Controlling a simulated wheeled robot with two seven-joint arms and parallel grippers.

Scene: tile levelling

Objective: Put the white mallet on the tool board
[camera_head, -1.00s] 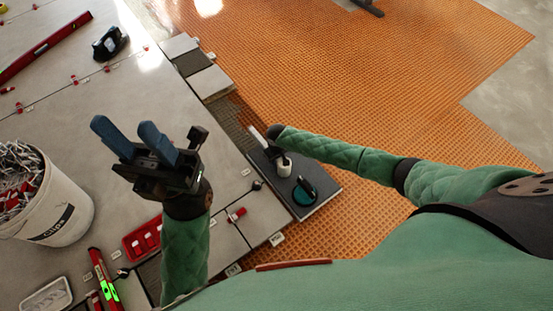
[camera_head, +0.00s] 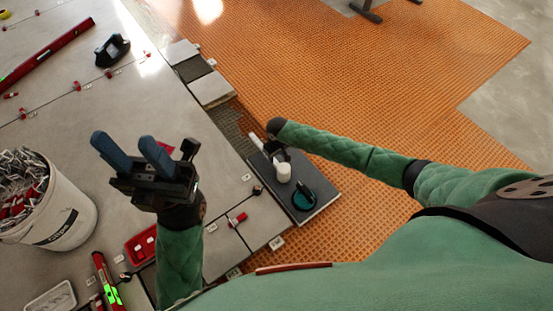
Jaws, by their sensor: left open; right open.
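The white mallet (camera_head: 284,173) is on the dark grey tool board (camera_head: 323,191), with its pale cylindrical part showing. A white bar (camera_head: 256,143) at the board's upper left may be part of the mallet; I cannot tell. My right gripper (camera_head: 277,156) is open, close above and beside the mallet. Its dark forearm end partly hides the fingers, and whether they touch the mallet is unclear. My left gripper (camera_head: 131,154) is open and empty above the grey tiles, its two blue fingers apart.
A teal-and-black round tool (camera_head: 304,197) sits on the board beside the mallet. A white bucket of clips (camera_head: 62,222) stands at left. A red tray (camera_head: 141,245), a red level (camera_head: 47,50) and a black tool (camera_head: 112,49) lie on the tiles. The orange matting (camera_head: 370,75) is mostly clear.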

